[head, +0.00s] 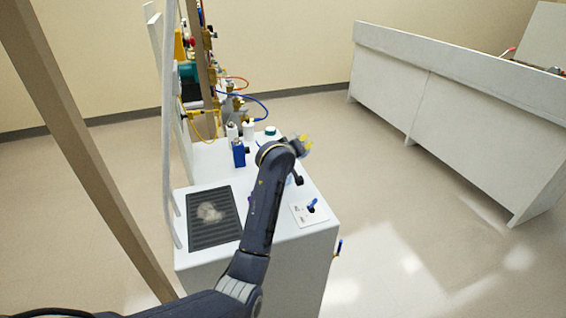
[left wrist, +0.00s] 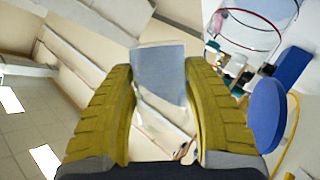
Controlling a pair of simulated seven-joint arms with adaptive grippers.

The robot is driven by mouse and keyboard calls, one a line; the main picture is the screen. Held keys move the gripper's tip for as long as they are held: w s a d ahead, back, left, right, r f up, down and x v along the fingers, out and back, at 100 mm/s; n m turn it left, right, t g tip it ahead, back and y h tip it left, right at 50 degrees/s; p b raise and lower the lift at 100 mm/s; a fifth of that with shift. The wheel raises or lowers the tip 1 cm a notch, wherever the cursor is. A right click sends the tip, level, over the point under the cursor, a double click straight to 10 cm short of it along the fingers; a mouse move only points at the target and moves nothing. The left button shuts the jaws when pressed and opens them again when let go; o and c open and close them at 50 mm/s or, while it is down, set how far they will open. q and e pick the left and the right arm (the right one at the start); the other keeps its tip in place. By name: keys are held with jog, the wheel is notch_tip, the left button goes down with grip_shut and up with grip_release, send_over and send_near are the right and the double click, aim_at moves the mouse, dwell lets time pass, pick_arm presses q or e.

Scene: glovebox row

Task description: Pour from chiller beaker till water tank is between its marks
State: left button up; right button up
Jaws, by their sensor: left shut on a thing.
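My left gripper (head: 306,144) is over the far right part of the white bench. In the left wrist view its yellow fingers (left wrist: 160,105) are shut on a pale grey, glassy piece (left wrist: 160,75), which looks like the chiller beaker. In the head view the arm hides most of it, and I cannot tell its water level. A round blue-green lid (head: 270,130) stands just behind my wrist, perhaps the water tank's. A large blue disc (left wrist: 267,115) shows right of the fingers in the left wrist view. No level marks can be read. My right gripper is not in view.
The white bench top (head: 270,240) carries a black ribbed mat (head: 213,232) with a pale patch. A blue bottle (head: 239,154) and white bottles (head: 249,130) stand behind. Hoses and fittings rise at the back. A long white counter (head: 450,100) stands right, with open floor between.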

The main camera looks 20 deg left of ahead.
pick_arm(q)
jog(key=shift+a+f+n+h, duration=0.3)
jog(key=shift+n+h, duration=0.2)
jog(key=shift+n, duration=0.1)
dwell(1.8)
jog(key=shift+r+n+h, duration=0.4)
jog(key=shift+n, duration=0.2)
dwell(1.6)
jog(key=shift+f+n+t+h, duration=0.35)
jog(key=shift+n+t+h, duration=0.05)
jog(key=shift+n, duration=0.2)
dwell(2.2)
dwell(0.6)
